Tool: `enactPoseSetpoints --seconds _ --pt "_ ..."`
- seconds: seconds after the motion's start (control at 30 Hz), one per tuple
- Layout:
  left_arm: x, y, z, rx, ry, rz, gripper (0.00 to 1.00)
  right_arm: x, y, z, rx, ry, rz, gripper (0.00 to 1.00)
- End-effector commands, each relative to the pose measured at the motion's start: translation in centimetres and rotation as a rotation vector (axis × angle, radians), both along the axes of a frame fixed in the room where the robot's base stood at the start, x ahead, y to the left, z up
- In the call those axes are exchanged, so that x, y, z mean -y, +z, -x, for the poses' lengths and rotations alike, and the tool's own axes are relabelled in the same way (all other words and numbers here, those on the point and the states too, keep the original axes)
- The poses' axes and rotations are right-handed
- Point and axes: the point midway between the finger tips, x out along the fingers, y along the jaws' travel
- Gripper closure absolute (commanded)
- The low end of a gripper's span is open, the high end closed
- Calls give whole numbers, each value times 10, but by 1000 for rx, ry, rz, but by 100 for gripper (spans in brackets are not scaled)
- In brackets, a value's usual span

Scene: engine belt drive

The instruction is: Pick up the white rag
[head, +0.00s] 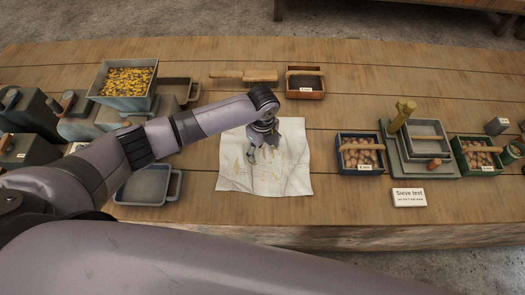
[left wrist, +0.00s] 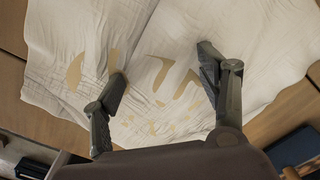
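The white rag (head: 290,178) lies spread on the wooden table in the middle of the head view, with tan stains on it. It also fills most of the left wrist view (left wrist: 150,40). My left gripper (head: 257,157) is over the rag, pointing down. In the left wrist view its two fingers (left wrist: 163,75) are apart, with only rag surface showing between them. I cannot tell whether the fingertips touch the cloth. My right gripper is not in view.
Left of the rag stand a grey tray (head: 142,187) and a bin of yellow pieces (head: 104,96). Behind it are a brush (head: 243,76) and a dark box (head: 305,94). To the right are a blue box (head: 341,152), stacked trays (head: 398,166), a green box (head: 496,171) and a "Sieve test" sign (head: 409,197).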

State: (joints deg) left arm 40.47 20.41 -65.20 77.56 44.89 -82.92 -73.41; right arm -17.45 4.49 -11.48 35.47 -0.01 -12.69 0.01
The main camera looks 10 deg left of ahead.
Motion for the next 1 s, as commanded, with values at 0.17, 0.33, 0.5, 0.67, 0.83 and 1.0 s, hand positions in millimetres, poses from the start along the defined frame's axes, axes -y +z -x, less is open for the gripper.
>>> enactPoseSetpoints --seconds 0.17,0.33,0.5,0.67,0.83,1.0 --pt "0 -1 1 -1 0 -1 40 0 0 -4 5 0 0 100" --pt "0 -1 1 -1 0 -1 45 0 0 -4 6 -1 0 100" --pt "0 -2 1 -1 0 -1 51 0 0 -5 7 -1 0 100" --pt "0 -3 1 -2 0 -1 56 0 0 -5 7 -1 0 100" --pt "-1 -3 2 -3 0 -2 62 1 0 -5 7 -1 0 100" --pt "-1 -4 3 -5 0 -3 68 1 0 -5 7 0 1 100"
